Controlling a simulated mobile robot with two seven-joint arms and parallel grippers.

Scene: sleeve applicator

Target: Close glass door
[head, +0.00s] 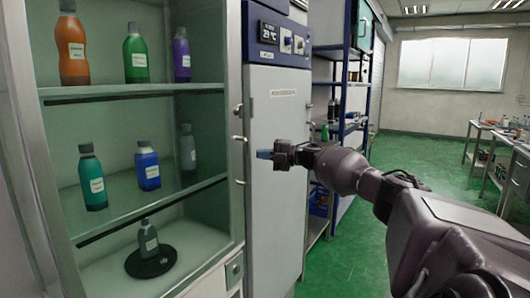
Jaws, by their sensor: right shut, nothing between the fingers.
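A pale cabinet (230,215) with several bottles on its shelves fills the left of the head view. I see no clear pane across its front, and the shelves look exposed. A pale upright strip (25,130) runs along the far left; I cannot tell whether it is the glass door's edge or the cabinet's frame. My right gripper (265,155) is shut and empty, with blue fingertips pointing left. It shows in front of the tall grey unit, right of the cabinet's opening, and appears apart from the cabinet. My left gripper is out of view.
The tall grey unit (275,220) with a 29 °C display stands right of the cabinet. Blue-framed shelving (347,50) stands beyond it. Green floor (350,250) is open behind my right arm, and tables with bottles (480,125) stand at the far right.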

